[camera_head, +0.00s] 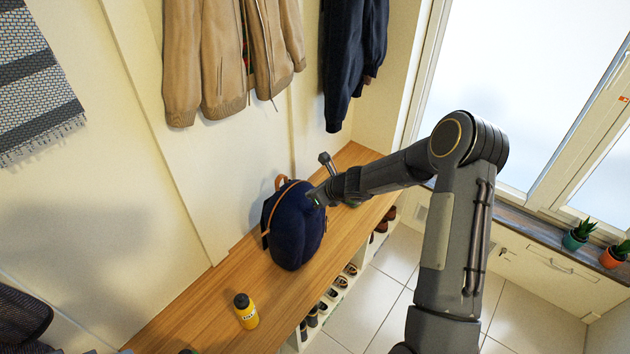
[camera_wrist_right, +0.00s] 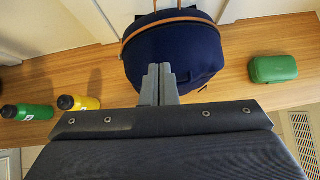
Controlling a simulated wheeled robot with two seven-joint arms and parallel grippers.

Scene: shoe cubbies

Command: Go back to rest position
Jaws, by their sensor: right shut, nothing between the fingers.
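My right arm reaches in from the right in the head view and ends at a dark blue backpack (camera_head: 294,232) standing on the wooden bench. My right gripper (camera_wrist_right: 158,72) shows in the right wrist view, its two fingers together with nothing between them. The fingertips overlap the front of the backpack (camera_wrist_right: 178,50) in that view; I cannot tell whether they touch it. In the head view the wrist and the backpack's edge hide the fingertips. My left gripper is not in view.
The wooden bench (camera_head: 215,306) bears a yellow bottle (camera_head: 247,312). The right wrist view adds a green bottle (camera_wrist_right: 28,112) and a green case (camera_wrist_right: 273,69). Shoes fill cubbies below. Jackets (camera_head: 235,60) hang above. Potted plants (camera_head: 577,236) stand at the window. The tiled floor (camera_head: 360,310) is clear.

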